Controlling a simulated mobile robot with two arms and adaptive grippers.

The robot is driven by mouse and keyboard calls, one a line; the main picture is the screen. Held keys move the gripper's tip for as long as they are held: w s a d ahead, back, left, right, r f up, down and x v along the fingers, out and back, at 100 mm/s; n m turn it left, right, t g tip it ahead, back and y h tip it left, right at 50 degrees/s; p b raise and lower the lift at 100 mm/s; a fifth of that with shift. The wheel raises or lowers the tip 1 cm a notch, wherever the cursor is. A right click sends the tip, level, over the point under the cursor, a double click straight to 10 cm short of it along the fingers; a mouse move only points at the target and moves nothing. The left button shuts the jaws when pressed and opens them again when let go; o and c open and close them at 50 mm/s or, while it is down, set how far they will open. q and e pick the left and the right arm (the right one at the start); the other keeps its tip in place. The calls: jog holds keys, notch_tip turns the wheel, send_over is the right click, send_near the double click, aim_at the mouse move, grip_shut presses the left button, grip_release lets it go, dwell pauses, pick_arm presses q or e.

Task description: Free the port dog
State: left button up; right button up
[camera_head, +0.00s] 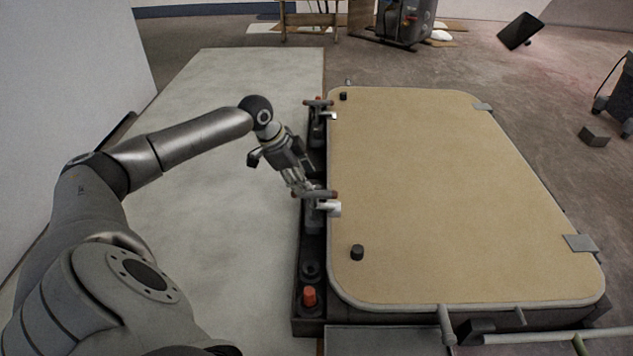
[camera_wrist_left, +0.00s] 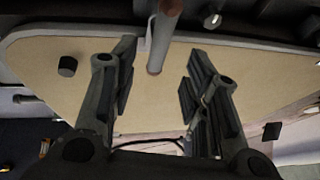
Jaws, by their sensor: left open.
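The tan hatch panel (camera_head: 430,180) lies flat with a pale rim. Two dogs sit along its left edge, a near dog (camera_head: 333,209) and a far dog (camera_head: 331,116), each with a grey handle and reddish ends. I cannot tell which is the port one. My left gripper (camera_head: 303,190) reaches down at the near dog's handle. In the left wrist view my left gripper (camera_wrist_left: 162,65) is open. A handle with a reddish-brown end (camera_wrist_left: 156,52) shows between its fingertips, without visible grip. The hatch panel also shows there behind it (camera_wrist_left: 50,45). My right gripper is not in view.
A dark rail (camera_head: 312,245) runs along the hatch's left side and carries a red-orange knob (camera_head: 309,295). Two black knobs (camera_head: 357,252) stand on the panel. Grey hinge plates (camera_head: 580,243) sit on its right edge. A pale surface (camera_head: 230,190) to the left is clear.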

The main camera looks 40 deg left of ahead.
aim_at(314, 193)
pick_arm(q)
jog(key=b+x, duration=0.5)
jog(key=x, duration=0.3)
jog(key=shift+w+f+b, duration=0.1)
jog(key=shift+f+b, duration=0.2)
jog(key=shift+f, duration=0.05)
jog(key=c, duration=0.9)
jog(key=shift+a+r, duration=0.1)
